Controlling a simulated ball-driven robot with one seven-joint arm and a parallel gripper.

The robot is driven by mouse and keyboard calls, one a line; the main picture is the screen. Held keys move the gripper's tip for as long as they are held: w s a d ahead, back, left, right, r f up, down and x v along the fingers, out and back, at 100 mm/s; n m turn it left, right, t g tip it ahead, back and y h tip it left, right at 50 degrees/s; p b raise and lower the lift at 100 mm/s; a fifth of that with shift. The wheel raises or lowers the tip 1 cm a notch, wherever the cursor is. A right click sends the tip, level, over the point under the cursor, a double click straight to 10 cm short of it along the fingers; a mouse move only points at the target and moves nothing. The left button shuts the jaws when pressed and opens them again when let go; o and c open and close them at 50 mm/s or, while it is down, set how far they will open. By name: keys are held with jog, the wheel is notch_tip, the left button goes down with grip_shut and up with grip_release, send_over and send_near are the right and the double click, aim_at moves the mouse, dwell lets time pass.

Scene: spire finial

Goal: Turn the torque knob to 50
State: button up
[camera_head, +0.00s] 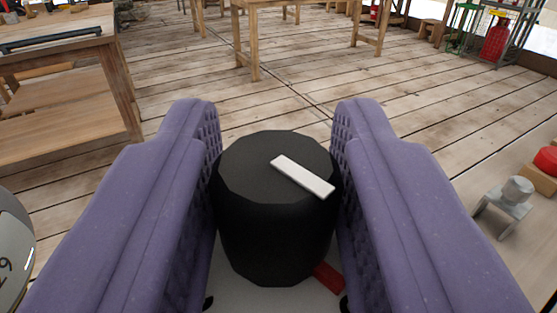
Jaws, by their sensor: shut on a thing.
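The torque knob (262,205) is a black faceted cylinder standing upright in the middle of the view. A white pointer bar (303,177) lies on its top and slants toward the lower right. My gripper (278,195) has two purple padded fingers, one on each side of the knob, and is shut on it. A red mark (328,277) shows at the knob's lower right, partly hidden by the right finger. No scale numbers around the knob are readable.
A grey metal fitting (508,202) and a red part on a wooden block (540,178) sit on a surface at right. A round dial (12,245) is cut off at left. A wooden workbench (70,110) stands at upper left. The plank floor beyond is mostly clear.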

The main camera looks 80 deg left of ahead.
jog(key=shift+n+g, duration=0.3)
jog(key=shift+g, duration=0.2)
jog(key=o, duration=0.9)
jog(key=shift+r, duration=0.1)
jog(key=d+p, duration=0.1)
jog(key=d, duration=0.1)
jog(key=d+p, duration=0.1)
jog(key=d, duration=0.2)
jog(key=d+p, duration=0.1)
jog(key=d, duration=0.1)
jog(key=shift+s+d, duration=0.3)
jog(key=shift+d, duration=0.1)
